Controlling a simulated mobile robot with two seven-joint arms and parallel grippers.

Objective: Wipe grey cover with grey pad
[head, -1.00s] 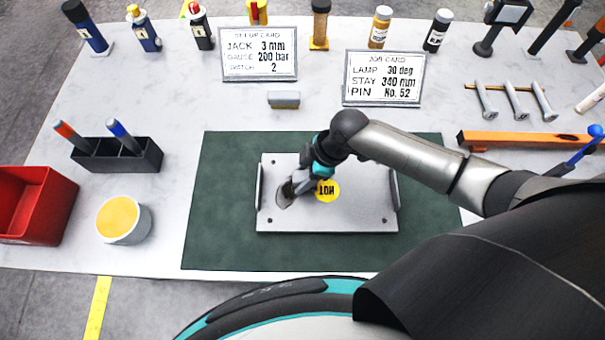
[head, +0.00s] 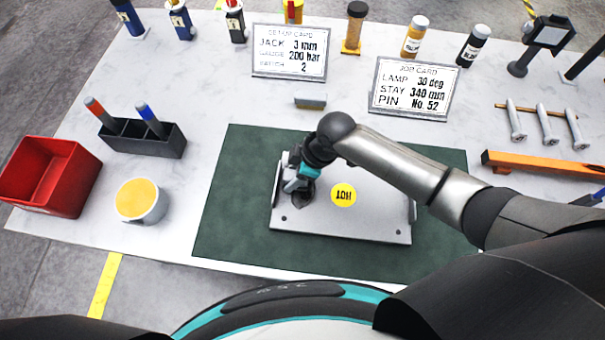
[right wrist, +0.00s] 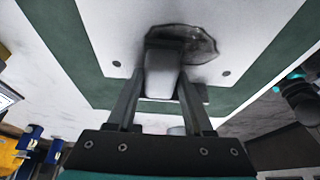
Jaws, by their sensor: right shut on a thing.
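The grey cover (head: 375,222) is a flat plate with a raised lip at each side, lying on a green mat. A round yellow HOT sticker (head: 343,195) is on it. My right gripper (head: 301,188) is over the cover's left part, left of the sticker, pointing down. In the right wrist view its fingers (right wrist: 161,85) are shut on a light grey block, which I take for the grey pad (right wrist: 160,88). A dark, irregular smudge (right wrist: 205,42) shows on the cover at the pad's far end. I cannot tell whether the pad touches the cover. My left gripper is not in view.
A small grey block (head: 310,101) lies behind the green mat (head: 235,225). Left are a red bin (head: 50,180), a pen holder (head: 150,140) and a yellow-topped tub (head: 140,200). Two cards (head: 290,50) (head: 412,88), bottles and bolts stand or lie farther back and right. An orange bar (head: 530,165) lies right.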

